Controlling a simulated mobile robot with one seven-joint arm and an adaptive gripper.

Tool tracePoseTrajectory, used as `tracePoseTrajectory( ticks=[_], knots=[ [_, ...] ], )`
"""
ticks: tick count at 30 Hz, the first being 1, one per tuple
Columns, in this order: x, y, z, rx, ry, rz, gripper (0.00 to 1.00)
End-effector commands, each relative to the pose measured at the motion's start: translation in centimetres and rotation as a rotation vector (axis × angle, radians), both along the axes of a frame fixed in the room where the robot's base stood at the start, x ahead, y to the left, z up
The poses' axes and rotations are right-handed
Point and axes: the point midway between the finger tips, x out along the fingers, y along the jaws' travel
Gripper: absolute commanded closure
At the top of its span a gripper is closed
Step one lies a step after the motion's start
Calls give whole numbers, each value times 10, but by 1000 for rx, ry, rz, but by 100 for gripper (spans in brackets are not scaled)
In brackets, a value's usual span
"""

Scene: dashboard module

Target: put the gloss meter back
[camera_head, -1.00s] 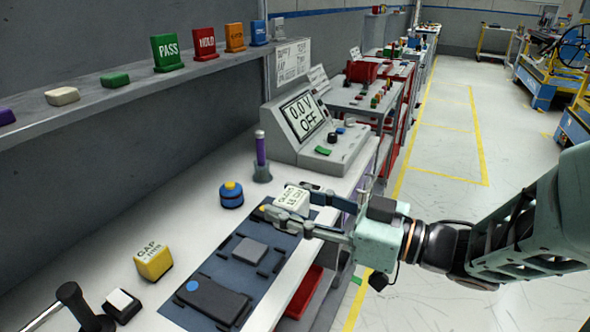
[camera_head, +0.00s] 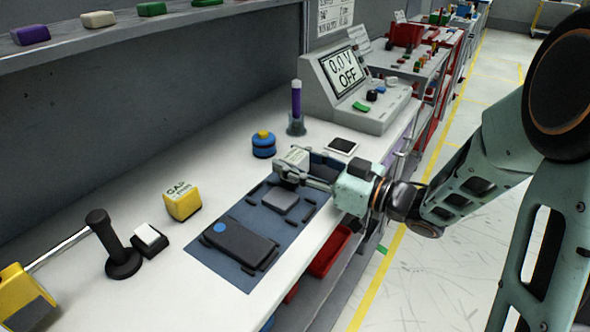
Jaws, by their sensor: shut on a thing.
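The gloss meter, taken to be the small white box with dark print (camera_head: 294,157), is between the fingers of my gripper (camera_head: 298,168). My gripper is shut on it, and the fingers hide part of its sides. The box is over the far end of a dark blue mat (camera_head: 235,271). I cannot tell whether it touches the mat. A grey block (camera_head: 281,200) and a dark flat device with a blue dot (camera_head: 240,243) lie on the mat, nearer than my gripper.
A yellow GAP box (camera_head: 183,202) and a blue cylinder with a yellow top (camera_head: 263,146) stand left of the mat. A white-edged black pad (camera_head: 342,146) lies beyond my gripper. A meter console reading OFF (camera_head: 350,84) and a purple rod in a holder (camera_head: 296,110) stand behind.

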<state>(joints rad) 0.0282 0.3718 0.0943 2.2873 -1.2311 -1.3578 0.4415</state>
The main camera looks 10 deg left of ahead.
Motion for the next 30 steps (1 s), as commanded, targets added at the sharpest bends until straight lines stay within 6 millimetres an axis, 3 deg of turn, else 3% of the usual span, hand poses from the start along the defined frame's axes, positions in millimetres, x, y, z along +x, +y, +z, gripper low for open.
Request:
tracePoseTrajectory(
  ticks=[1, 3, 14, 15, 19, 30],
  knots=[
    [0, 0, -11, 1, 3, 0, 93],
    [0, 0, -16, 1, 1, 0, 93],
    [0, 0, -19, 1, -1, -1, 93],
    [0, 0, -20, 0, -1, -1, 60],
    [0, 0, -19, 0, -1, -1, 45],
    [0, 0, -14, 1, -1, -1, 43]
  ],
)
